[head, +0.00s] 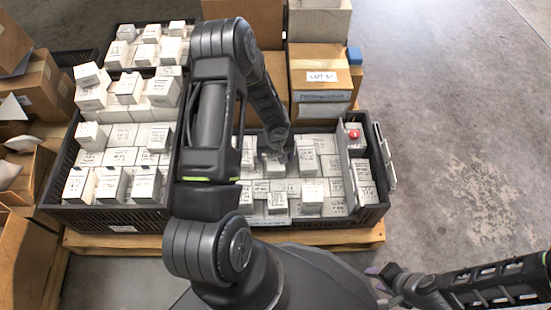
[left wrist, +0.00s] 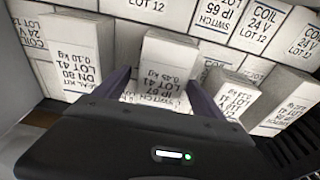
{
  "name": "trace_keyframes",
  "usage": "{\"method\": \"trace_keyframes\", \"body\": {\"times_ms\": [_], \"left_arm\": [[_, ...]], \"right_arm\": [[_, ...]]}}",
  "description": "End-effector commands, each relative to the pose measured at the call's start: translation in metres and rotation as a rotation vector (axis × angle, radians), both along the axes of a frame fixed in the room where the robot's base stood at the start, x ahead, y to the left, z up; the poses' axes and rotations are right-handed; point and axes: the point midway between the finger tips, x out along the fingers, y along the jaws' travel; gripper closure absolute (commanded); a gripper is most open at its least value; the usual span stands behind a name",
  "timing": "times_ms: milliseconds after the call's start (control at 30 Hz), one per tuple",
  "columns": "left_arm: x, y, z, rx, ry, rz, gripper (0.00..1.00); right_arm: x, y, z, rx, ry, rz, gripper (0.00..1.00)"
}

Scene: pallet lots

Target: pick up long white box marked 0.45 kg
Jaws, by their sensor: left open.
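The long white box marked 0.45 kg (left wrist: 168,62) stands up among other boxes in the left wrist view, its printed face toward the camera. My left gripper (left wrist: 162,92) is open, with one dark finger on each side of the box's near end. I cannot tell whether the fingers touch it. In the head view my left gripper (head: 276,148) reaches down into the right black crate (head: 372,215); which box there is the 0.45 kg one cannot be read. My right gripper (head: 385,272) is at the lower right, outside the crate, its jaws unclear.
Close neighbours are a box marked 0.10 kg (left wrist: 75,50) and a box (left wrist: 232,93) on the right. A grey divider (head: 345,160) and a red round item (head: 353,134) are at the crate's right. Another crate (head: 110,217) stands left, cardboard boxes (head: 320,75) behind. Floor is clear right.

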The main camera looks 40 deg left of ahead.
Motion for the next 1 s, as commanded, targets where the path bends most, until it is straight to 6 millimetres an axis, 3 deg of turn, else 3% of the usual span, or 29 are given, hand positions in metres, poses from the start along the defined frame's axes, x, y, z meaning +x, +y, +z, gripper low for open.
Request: {"method": "trace_keyframes", "body": {"times_ms": [1000], "left_arm": [[-0.0001, 0.0001, 0.0001, 0.000, 0.000, 0.000, 1.00]], "right_arm": [[-0.0001, -0.0001, 0.0000, 0.000, 0.000, 0.000, 0.64]]}}
